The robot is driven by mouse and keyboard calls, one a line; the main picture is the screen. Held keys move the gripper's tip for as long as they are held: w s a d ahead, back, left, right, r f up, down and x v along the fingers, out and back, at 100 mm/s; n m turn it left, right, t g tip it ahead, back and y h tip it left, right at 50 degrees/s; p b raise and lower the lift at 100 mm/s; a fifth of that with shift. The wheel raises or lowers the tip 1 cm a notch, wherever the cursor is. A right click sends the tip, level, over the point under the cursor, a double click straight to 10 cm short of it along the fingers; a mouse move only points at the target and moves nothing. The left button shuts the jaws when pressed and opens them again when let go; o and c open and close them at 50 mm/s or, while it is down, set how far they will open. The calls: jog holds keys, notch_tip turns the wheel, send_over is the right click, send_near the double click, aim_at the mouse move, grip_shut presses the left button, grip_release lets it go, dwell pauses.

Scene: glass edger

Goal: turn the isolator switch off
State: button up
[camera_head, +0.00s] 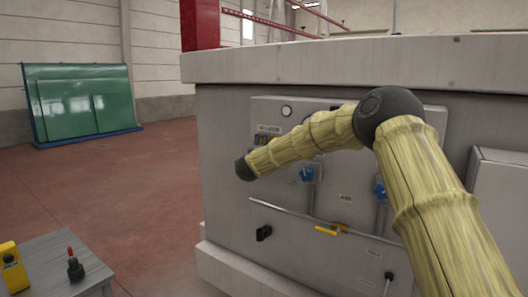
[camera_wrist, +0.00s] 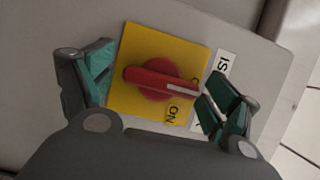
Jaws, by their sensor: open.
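The isolator switch shows in the wrist view as a red rotary handle (camera_wrist: 150,82) on a yellow plate (camera_wrist: 135,45). The handle lies nearly level in the picture, with a white mark at its right end. An "ON" label (camera_wrist: 173,113) sits below that end, and a partly hidden letter shows above it. My gripper (camera_wrist: 158,92) is open, with one green-padded finger left of the handle and the other right of it. The fingers look apart from the handle. In the head view my gripper and the switch are not visible.
The grey machine (camera_head: 225,130) fills the head view's centre and right, with blue knobs (camera_head: 306,174), a black knob (camera_head: 264,233) and a yellow-handled lever (camera_head: 327,231) on its front. A small table (camera_head: 60,253) stands at lower left. The red floor (camera_head: 160,180) at left is clear.

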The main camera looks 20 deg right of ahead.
jog(key=v, duration=1.1)
jog(key=shift+s+a, duration=0.15)
jog(key=shift+s, duration=0.15)
notch_tip(320, 180, down, 14)
jog(key=s+a+n+y, duration=0.2)
jog(key=a+n+y, duration=0.1)
jog(key=n, duration=0.2)
jog(key=s+a+f+n+g+y, duration=0.1)
jog(key=s+f+n+g, duration=0.15)
jog(key=s+f, duration=0.65)
jog(key=s+a+f+n+g+y, duration=0.15)
jog(key=s+f+n, duration=0.3)
jog(key=f, duration=0.85)
jog(key=s+a+f+n+g+y, duration=0.1)
jog(key=s+f+n+g+y, duration=0.1)
jog(key=s+f, duration=0.7)
jog(key=s+f+n+g+y, duration=0.1)
jog(key=s+f+n+g, duration=0.35)
jog(key=s+f, duration=1.15)
jog(key=s+d+f+n+g, duration=0.1)
jog(key=s+n+g, duration=0.1)
jog(key=s, duration=1.1)
jog(key=s+d+f+n+g, duration=0.1)
jog(key=s+d+n+g, duration=0.1)
jog(key=s, duration=1.2)
jog(key=shift+s+n+g, duration=0.3)
jog(key=shift+n+g, duration=0.15)
jog(key=shift+g, duration=0.2)
